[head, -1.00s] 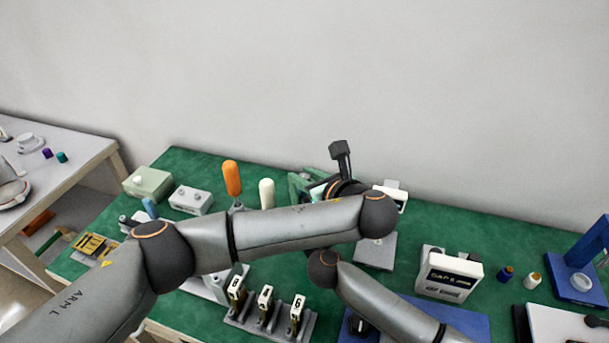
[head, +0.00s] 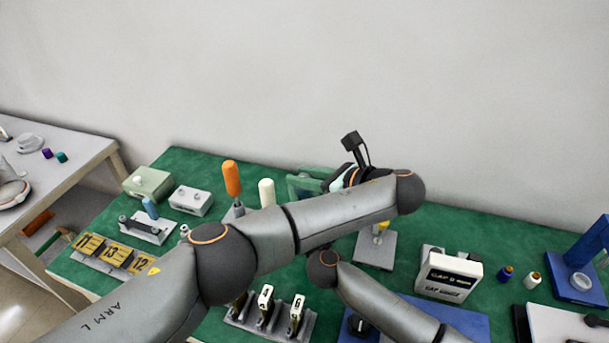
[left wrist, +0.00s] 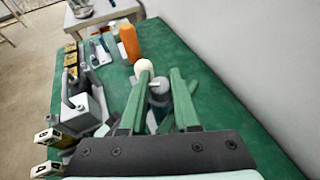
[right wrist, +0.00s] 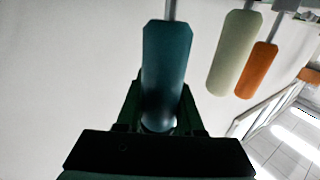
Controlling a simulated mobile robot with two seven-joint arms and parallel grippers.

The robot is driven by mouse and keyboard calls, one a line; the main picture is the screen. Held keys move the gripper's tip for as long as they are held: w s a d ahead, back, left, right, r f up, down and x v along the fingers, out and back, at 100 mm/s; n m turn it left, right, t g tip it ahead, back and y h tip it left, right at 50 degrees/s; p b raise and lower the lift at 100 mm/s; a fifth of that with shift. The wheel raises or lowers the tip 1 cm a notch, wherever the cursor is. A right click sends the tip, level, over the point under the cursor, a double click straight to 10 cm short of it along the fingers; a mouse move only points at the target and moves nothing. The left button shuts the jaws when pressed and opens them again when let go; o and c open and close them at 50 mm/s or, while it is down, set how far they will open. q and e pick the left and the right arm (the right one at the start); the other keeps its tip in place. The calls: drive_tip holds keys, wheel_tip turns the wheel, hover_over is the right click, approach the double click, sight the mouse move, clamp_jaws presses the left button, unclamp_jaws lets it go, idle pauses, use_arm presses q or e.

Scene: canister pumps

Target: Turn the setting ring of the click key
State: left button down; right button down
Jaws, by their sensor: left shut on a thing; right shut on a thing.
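The click key's teal handle (right wrist: 167,55) shows in the right wrist view, its near end between the fingers of my right gripper (right wrist: 158,118), which is shut on it. In the left wrist view, my left gripper (left wrist: 160,80) is shut around a grey and dark upright cylinder, seemingly the click key's setting ring (left wrist: 159,97). In the head view my left gripper's green fingers (head: 305,186) show behind the left forearm. The forearms hide the key and right gripper there. The ring's markings cannot be read.
An orange handle (head: 232,178) and a cream handle (head: 267,192) stand close to the left of my left gripper. Numbered yellow blocks (head: 113,252) and upright numbered tags (head: 265,305) lie nearer the front. A white display box (head: 449,276) stands to the right. The green bench (head: 480,225) is clear behind it.

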use_arm(q)
drive_tip(key=shift+w+a, duration=0.1)
drive_tip(key=c, duration=0.6)
unclamp_jaws()
wheel_tip(320, 180, up, 10)
drive_tip(key=shift+r, duration=0.1)
idle(0.4)
